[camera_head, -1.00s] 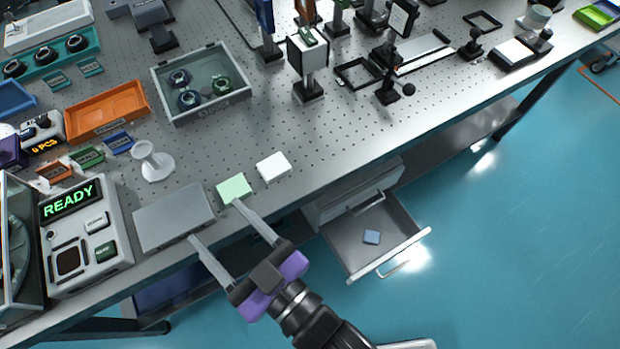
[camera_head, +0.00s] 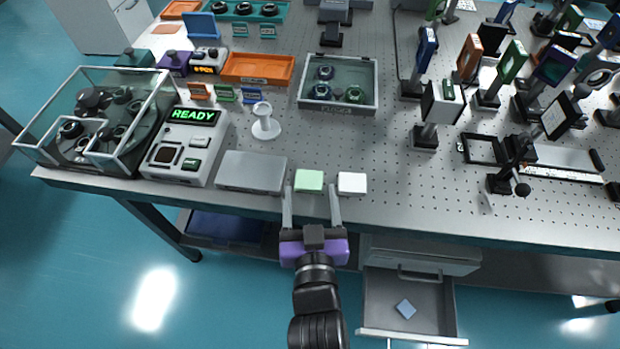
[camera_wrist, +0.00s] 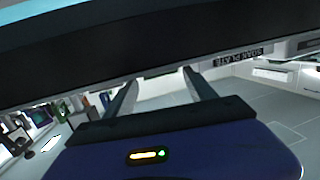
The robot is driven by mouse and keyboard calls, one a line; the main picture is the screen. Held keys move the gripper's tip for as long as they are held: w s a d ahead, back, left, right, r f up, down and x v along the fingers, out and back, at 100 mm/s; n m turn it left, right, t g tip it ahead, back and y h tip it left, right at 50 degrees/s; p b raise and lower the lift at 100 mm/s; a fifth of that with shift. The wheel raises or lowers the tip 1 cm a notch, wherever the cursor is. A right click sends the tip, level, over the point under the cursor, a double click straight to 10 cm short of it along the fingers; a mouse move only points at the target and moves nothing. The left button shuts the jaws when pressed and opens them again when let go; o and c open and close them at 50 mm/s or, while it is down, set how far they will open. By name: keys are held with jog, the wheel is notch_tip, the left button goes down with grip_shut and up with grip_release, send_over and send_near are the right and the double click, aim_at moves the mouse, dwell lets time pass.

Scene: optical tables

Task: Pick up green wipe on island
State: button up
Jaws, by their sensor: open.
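The green wipe (camera_head: 309,180) is a small pale green square lying flat near the front edge of the optical table (camera_head: 400,200). My gripper (camera_head: 311,192), with a purple body and two grey fingers, is open at that edge. In the head view its fingertips appear on either side of the wipe's near part; I cannot tell their height over the table. The wrist view shows the two fingers (camera_wrist: 160,85) apart with nothing between them, and a dark slab edge marked "SOAK PLATE" above. The wipe is not discernible in the wrist view.
A white square (camera_head: 352,183) lies close right of the wipe. A grey flat plate (camera_head: 251,172) lies close left. A device reading READY (camera_head: 186,147) and a white stand (camera_head: 265,122) are farther left.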

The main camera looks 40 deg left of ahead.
aim_at(309, 181)
jog(key=shift+x, duration=1.25)
jog(key=c, duration=1.1)
jog(key=shift+r, duration=0.15)
